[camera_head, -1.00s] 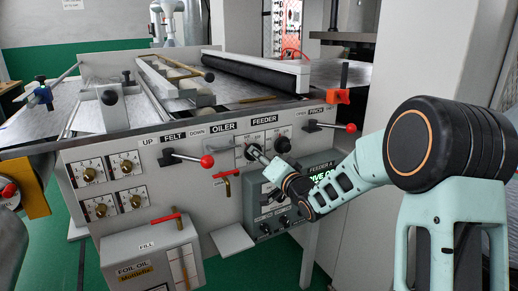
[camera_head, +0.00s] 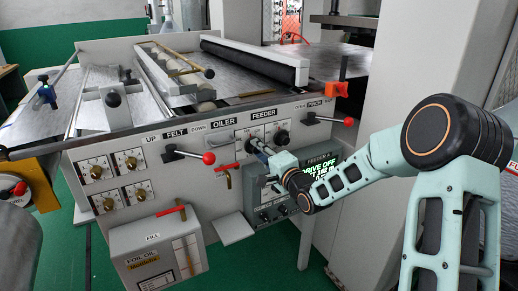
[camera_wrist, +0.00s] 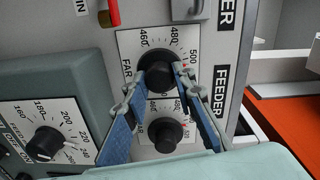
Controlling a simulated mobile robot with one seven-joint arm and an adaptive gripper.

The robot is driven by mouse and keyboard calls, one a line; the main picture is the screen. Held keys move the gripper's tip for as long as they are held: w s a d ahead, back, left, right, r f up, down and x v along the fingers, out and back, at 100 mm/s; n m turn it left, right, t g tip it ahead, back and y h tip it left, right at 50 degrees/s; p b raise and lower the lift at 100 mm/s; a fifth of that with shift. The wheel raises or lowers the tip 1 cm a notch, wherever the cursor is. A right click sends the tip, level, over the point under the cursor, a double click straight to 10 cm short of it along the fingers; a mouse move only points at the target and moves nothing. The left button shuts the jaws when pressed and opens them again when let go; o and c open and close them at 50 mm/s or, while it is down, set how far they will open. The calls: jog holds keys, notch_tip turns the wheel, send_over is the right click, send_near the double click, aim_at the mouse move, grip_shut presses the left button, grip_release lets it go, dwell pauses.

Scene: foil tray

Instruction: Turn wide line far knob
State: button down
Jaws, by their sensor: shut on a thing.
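The far knob (camera_wrist: 157,72) is a black round knob on a white scale plate marked FAR in the wrist view. Its scale shows 460, 480 and 500, with a red mark near 500. My gripper (camera_wrist: 162,76) has its two blue-padded fingers on either side of this knob and is shut on it. The fingers partly cover the plate. In the head view my gripper (camera_head: 255,143) reaches the left knob under the FEEDER label, and hides most of it. A second black knob (camera_wrist: 165,135) sits below, between the fingers in the wrist view; it is the right FEEDER knob (camera_head: 282,137) in the head view.
A grey control box (camera_head: 260,205) with a lit DRIVE OFF display (camera_head: 322,170) is below my gripper. Red-ended levers (camera_head: 208,158) and (camera_head: 348,122) stick out on both sides. A red-handled valve (camera_head: 228,168) is close at left. Another dial (camera_wrist: 45,143) lies left in the wrist view.

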dwell(0.3)
jog(key=c, duration=1.6)
grip_release()
jog(key=v, duration=1.2)
